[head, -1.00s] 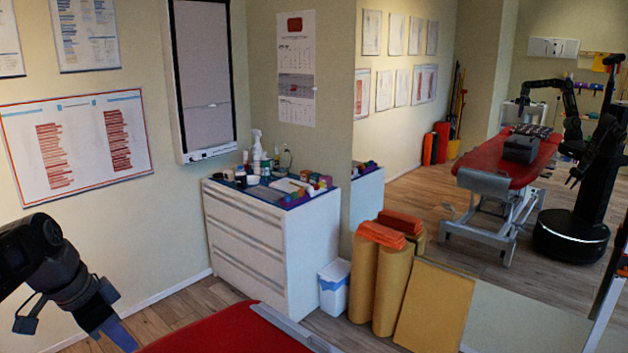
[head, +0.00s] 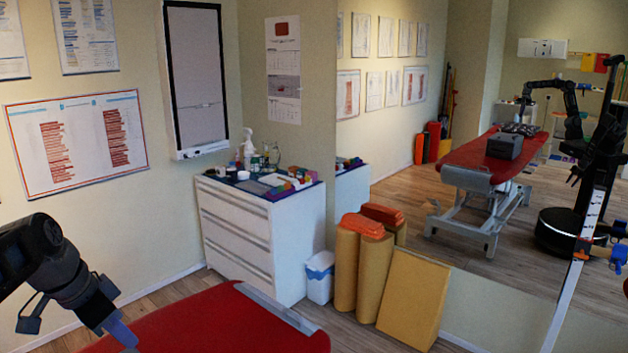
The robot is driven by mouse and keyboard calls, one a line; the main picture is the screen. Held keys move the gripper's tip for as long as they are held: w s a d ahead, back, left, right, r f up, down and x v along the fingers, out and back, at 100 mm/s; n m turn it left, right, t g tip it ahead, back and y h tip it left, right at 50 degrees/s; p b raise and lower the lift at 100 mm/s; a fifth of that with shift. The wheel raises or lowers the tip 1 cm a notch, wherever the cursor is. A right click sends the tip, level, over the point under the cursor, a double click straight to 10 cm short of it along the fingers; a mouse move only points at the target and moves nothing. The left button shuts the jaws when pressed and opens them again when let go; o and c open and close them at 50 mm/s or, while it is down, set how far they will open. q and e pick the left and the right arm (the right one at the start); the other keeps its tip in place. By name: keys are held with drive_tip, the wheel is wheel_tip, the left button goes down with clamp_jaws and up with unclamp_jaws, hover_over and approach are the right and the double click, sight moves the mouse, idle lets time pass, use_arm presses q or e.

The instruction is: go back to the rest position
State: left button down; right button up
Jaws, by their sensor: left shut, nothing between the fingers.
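My left gripper (head: 122,334) shows at the lower left, at the end of my dark left arm. It points down and right, in front of the near edge of the red treatment couch (head: 215,325) in the picture. Its fingers are shut with nothing between them, and the tips lie close to the bottom edge of the frame. My right gripper is not seen directly.
A white drawer cabinet (head: 250,235) with bottles and small items stands behind the couch. Beside it are a white bin (head: 319,280), yellow rolls (head: 358,270) and a yellow wedge (head: 413,303). A wall mirror (head: 490,300) reflects me. A measuring post (head: 577,265) stands right.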

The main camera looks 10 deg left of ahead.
use_arm(q)
drive_tip(key=w+d+f+n+t+y, duration=0.1)
drive_tip(key=w+d+f+n+t, duration=0.15)
drive_tip(key=w+f+n, duration=0.5)
drive_tip(key=shift+n+h, duration=0.25)
drive_tip(key=shift+h, duration=0.15)
drive_tip(key=d+f+b, duration=0.1)
drive_tip(key=d+f, duration=0.2)
drive_tip(key=f, duration=0.4)
drive_tip(key=w+d+f+b, duration=0.1)
drive_tip(key=d+f, duration=0.3)
drive_tip(key=f, duration=0.4)
drive_tip(key=d+f+b, duration=0.1)
drive_tip(key=d+f, duration=0.3)
drive_tip(key=f, duration=0.4)
drive_tip(key=shift+w+f+b, duration=0.1)
drive_tip(key=shift+w+b, duration=0.15)
drive_tip(key=shift+b, duration=0.15)
drive_tip(key=s+d+f+g+h+b, duration=0.1)
drive_tip(key=s+d+f+g+b, duration=0.1)
drive_tip(key=s+d+f, duration=0.7)
drive_tip(key=s+d+f+g+h+b, duration=0.1)
drive_tip(key=s+d+f+g+b, duration=0.2)
drive_tip(key=s+d+f, duration=0.5)
drive_tip(key=s+f, duration=0.7)
drive_tip(key=s, duration=0.2)
drive_tip(key=shift+s+d+f+b, duration=0.15)
drive_tip(key=shift+s+d+b, duration=0.05)
drive_tip(key=shift+d+b, duration=0.15)
drive_tip(key=shift+a, duration=0.1)
